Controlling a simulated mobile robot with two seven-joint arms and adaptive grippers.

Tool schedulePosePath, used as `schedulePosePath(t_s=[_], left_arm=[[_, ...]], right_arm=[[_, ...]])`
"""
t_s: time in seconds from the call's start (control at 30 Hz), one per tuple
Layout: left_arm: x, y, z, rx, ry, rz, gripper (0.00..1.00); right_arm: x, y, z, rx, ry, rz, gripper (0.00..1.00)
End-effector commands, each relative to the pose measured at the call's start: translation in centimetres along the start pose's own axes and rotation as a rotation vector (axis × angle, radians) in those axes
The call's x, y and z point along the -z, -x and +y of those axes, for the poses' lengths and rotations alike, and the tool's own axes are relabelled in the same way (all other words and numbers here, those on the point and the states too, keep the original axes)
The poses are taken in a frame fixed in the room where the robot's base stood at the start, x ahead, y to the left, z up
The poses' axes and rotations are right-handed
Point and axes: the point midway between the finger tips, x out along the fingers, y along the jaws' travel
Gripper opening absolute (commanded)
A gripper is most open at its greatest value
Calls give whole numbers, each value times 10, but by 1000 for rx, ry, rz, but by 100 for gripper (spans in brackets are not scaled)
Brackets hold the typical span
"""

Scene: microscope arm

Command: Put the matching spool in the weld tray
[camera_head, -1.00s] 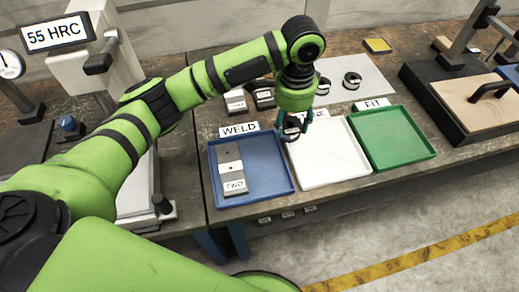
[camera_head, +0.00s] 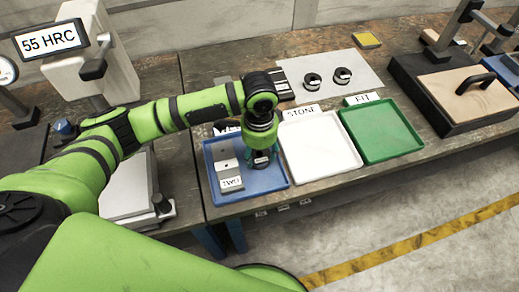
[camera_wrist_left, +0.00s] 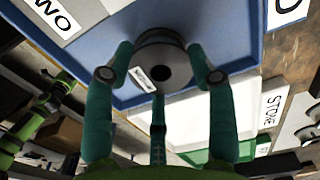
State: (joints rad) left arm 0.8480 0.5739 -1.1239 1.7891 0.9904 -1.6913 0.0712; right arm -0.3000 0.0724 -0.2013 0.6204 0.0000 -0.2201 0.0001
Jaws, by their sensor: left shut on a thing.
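The blue weld tray (camera_head: 272,182) lies at the left of the tray row. A grey block (camera_head: 226,160) with a TWO label lies in its left part. My left gripper (camera_head: 262,160) points down over the tray's right part, beside the block. It is shut on a grey metal spool (camera_wrist_left: 162,48) with a dark hole and a small label, too blurred to read. The fingers stand on both sides of the spool in the left wrist view. I cannot tell whether the spool touches the tray floor. My right gripper is not in view.
A white STONE tray (camera_head: 320,150) and a green FIT tray (camera_head: 382,136) stand to the right, both empty. Two more spools (camera_head: 312,80) (camera_head: 342,75) stand on a pale sheet behind. A dark case (camera_head: 450,100) stands at the right.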

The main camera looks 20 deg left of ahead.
Motion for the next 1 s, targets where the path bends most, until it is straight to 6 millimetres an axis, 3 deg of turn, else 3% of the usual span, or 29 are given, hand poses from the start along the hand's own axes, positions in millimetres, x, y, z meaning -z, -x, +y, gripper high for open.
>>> schedulePosePath(t_s=[0.13, 0.17, 0.2, 0.67, 1.0], left_arm=[[0, -3, 0, 0, 0, 1, 18], [0, -3, 0, 0, 0, 1, 68], [0, -3, 0, 0, 0, 1, 80], [1, 6, -1, 1, 0, 2, 80], [2, 73, -1, 4, -1, 5, 80]], right_arm=[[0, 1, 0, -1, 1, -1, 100], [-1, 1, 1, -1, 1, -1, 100], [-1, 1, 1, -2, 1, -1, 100], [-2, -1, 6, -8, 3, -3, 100], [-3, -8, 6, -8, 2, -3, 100]])
